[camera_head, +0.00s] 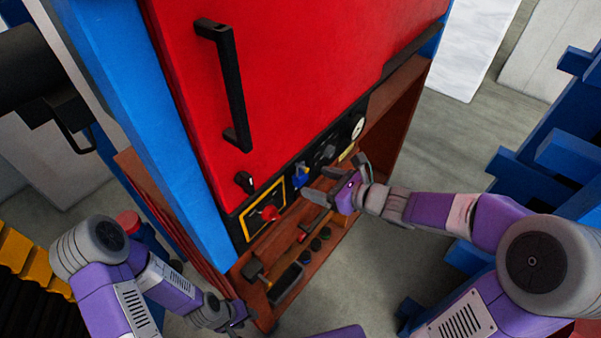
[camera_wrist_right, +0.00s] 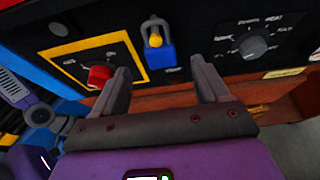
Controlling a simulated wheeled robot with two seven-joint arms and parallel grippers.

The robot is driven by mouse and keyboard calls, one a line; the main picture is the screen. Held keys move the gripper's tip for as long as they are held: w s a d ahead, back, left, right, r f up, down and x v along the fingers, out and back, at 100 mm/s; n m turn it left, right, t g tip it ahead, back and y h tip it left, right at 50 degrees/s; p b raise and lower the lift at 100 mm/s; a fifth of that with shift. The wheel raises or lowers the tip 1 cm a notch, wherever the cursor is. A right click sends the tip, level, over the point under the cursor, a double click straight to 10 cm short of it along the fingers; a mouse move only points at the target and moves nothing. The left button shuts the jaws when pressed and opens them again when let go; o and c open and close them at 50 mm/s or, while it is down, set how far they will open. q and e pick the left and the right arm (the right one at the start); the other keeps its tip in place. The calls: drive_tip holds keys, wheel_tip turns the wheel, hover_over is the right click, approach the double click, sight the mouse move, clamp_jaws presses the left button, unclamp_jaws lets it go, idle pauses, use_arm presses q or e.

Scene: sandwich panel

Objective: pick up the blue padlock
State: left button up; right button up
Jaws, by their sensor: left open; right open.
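The blue padlock (camera_wrist_right: 160,55) hangs on the black control panel, with a grey shackle and a yellow part on its front. It also shows small in the head view (camera_head: 301,175). My right gripper (camera_wrist_right: 163,85) is open and faces the panel, with the padlock ahead of the gap between its fingers and apart from them. In the head view my right gripper (camera_head: 318,184) is just below and right of the padlock. My left gripper (camera_head: 238,312) is low by the left end of the shelf, away from the padlock; its fingers are hard to make out there.
A red knob (camera_wrist_right: 100,75) in a yellow frame sits left of the padlock, and a grey dial (camera_wrist_right: 252,46) sits right. A brown shelf (camera_head: 341,222) with several tools lies below the panel. A red door with a black handle (camera_head: 232,90) is above. Blue racks stand at right.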

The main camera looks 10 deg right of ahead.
sight(304, 179)
drive_tip(key=x, duration=0.6)
drive_tip(key=shift+d+f, duration=0.1)
drive_tip(key=shift+f, duration=0.05)
drive_tip(key=shift+s, duration=0.1)
drive_tip(key=c, duration=1.1)
